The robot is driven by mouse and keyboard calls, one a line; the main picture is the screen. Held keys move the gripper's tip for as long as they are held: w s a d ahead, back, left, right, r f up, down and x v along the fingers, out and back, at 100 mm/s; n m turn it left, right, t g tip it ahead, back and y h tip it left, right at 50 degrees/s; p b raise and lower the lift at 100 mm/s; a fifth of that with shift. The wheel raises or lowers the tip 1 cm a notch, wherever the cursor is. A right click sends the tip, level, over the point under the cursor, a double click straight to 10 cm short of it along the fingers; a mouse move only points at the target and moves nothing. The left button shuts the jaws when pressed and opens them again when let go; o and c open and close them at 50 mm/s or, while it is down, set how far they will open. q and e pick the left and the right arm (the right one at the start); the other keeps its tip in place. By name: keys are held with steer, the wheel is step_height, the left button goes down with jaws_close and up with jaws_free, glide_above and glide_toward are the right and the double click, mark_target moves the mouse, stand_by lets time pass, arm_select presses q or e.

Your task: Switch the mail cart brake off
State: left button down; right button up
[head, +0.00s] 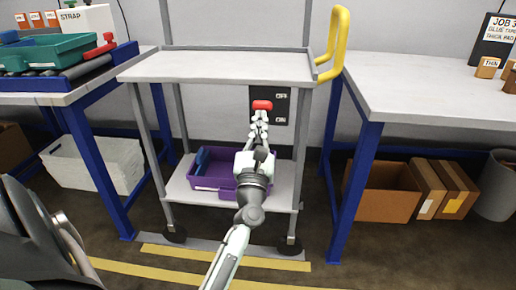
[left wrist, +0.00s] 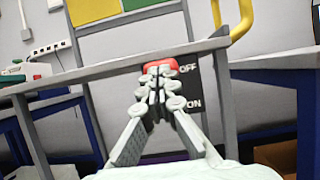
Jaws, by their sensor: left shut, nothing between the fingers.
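The mail cart (head: 225,66) stands between two tables, with a yellow handle (head: 337,40) at its right end. A black brake panel (head: 282,108) hangs under its top shelf, marked OFF above and ON below. The red brake knob (head: 262,104) is at the upper part of the panel, about level with the OFF mark. It also shows in the left wrist view (left wrist: 151,67), beside OFF. My left gripper (head: 259,117) is shut and empty, its tips right at the knob's lower side; I cannot tell whether they touch. The fingers hide part of the knob and panel. My right gripper is out of view.
A purple bin (head: 212,172) sits on the cart's lower shelf. Blue-legged tables flank the cart, the right one (head: 430,92) mostly clear. Cardboard boxes (head: 384,191) and a white crate (head: 95,163) stand under them. Yellow floor lines (head: 215,255) run in front.

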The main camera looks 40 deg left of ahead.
arm_select(q)
steer(key=f+v, duration=0.1)
steer(key=v, duration=0.9)
steer(key=shift+f, duration=0.3)
